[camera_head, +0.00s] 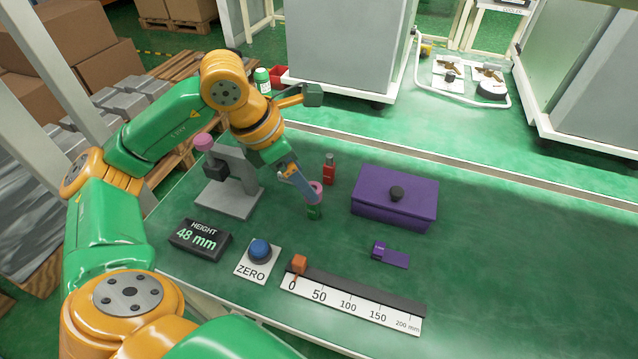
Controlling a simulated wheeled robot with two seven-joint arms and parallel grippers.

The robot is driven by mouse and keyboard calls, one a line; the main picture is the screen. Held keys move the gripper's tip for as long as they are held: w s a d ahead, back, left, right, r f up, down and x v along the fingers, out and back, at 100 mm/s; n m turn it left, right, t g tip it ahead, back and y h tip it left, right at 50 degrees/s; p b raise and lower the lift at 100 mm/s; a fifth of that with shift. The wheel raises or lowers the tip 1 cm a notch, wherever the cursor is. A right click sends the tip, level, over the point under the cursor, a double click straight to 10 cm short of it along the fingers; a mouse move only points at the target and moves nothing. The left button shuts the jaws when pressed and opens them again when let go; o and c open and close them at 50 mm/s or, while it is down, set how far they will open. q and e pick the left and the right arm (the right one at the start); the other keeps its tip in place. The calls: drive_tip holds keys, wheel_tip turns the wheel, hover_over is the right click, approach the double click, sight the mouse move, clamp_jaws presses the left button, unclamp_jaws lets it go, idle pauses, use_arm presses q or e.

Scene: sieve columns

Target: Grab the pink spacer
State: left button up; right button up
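A pink ring-like piece (317,187), which looks like the spacer, sits at the top of a small green piece (314,212) on the green table. My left gripper (307,194) reaches down from the upper left, its fingers right at the pink piece and partly covering it. I cannot tell whether the fingers are closed on it or only beside it. Another pink part (204,141) tops the grey height gauge stand (232,196) to the left. My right gripper is not in view.
A red bottle-like piece (329,170) stands just behind the pink piece. A purple box (394,205) with a dark knob is to the right. In front are a height display (199,238) reading 48 mm, a blue ZERO button (260,250) and a ruler (352,302). The table's right side is clear.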

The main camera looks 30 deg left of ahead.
use_arm(q)
drive_tip(key=x, duration=0.4)
drive_tip(key=shift+w+f, duration=0.1)
drive_tip(key=shift+w, duration=0.15)
drive_tip(key=shift+s, duration=0.15)
drive_tip(key=c, duration=0.6)
clamp_jaws()
